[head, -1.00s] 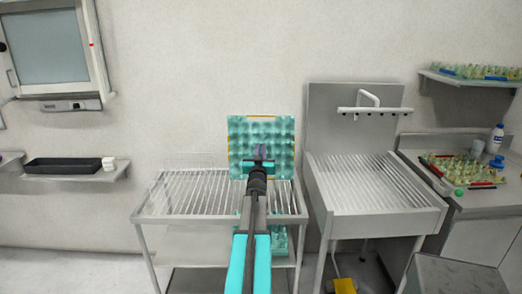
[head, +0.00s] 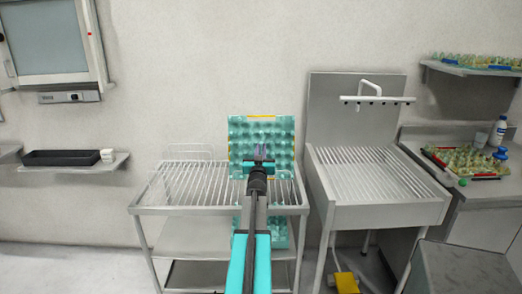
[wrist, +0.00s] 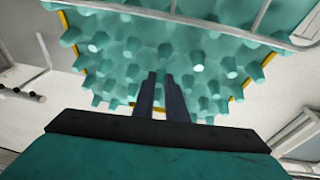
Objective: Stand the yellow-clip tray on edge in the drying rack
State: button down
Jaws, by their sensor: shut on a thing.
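The teal egg tray (head: 262,135) with yellow clips along its edges is held upright, its bumpy face toward me, at the right part of a slatted metal stand (head: 180,190). My gripper (head: 258,158) is shut on the tray; in the wrist view its fingers (wrist: 161,95) reach in among the bumps of the tray (wrist: 130,55). A wire rack (head: 188,152) stands at the back of the stand, and wire bars (wrist: 200,15) cross the top of the wrist view. I cannot tell whether the tray touches the rack.
Another teal tray (head: 274,232) shows below the slats. A slatted sink (head: 375,180) with a tap stands to the right, with a yellow pedal (head: 347,282) beneath. A grey box (head: 465,270) is front right. The left part of the slats is clear.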

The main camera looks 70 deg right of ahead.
jog(key=shift+f+b, duration=1.05)
jog(key=shift+f, duration=0.35)
jog(key=c, duration=1.7)
grip_release()
jog(key=shift+a, duration=0.15)
jog(key=shift+b+v, duration=1.15)
jog(key=shift+v, duration=2.7)
jog(key=shift+s, duration=0.1)
